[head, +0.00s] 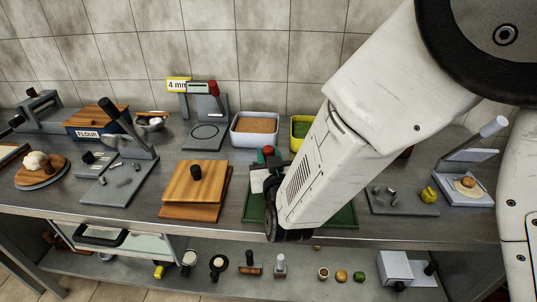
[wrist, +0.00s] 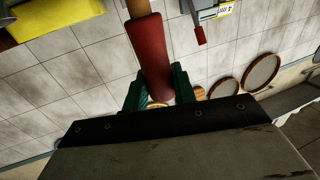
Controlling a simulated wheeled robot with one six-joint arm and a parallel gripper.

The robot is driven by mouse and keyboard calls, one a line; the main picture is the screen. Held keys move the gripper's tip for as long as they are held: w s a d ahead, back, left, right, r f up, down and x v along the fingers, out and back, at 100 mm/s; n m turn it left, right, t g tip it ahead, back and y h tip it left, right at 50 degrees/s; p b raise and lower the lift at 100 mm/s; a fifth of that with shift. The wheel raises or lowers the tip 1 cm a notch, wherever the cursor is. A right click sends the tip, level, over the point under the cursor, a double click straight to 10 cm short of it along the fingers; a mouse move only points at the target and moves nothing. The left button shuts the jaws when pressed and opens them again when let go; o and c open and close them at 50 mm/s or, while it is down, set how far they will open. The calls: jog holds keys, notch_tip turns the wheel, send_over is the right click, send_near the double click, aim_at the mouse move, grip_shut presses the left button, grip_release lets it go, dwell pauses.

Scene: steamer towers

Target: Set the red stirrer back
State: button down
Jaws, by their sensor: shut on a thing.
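The red stirrer (wrist: 150,55) is held between the green fingers of my gripper (wrist: 157,88) in the wrist view. In the head view a small red end (head: 266,151) shows beside my gripper (head: 268,175), over the back of a green tray (head: 345,215). My arm hides much of the tray and most of the stirrer. I cannot tell whether the stirrer touches anything below.
A white bin of brown grains (head: 236,138) and a yellow bin of green contents (head: 296,140) stand behind. A grey stand with a red handle (head: 214,88) is at the back. A wooden board with a black knob (head: 175,190) is left. Tools on grey plates flank both sides.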

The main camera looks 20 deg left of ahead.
jog(key=shift+f, duration=0.3)
jog(key=c, duration=1.1)
grip_release()
jog(key=shift+o, duration=0.2)
jog(key=v, duration=0.7)
jog(key=shift+s+d, duration=0.25)
jog(key=shift+s, duration=0.05)
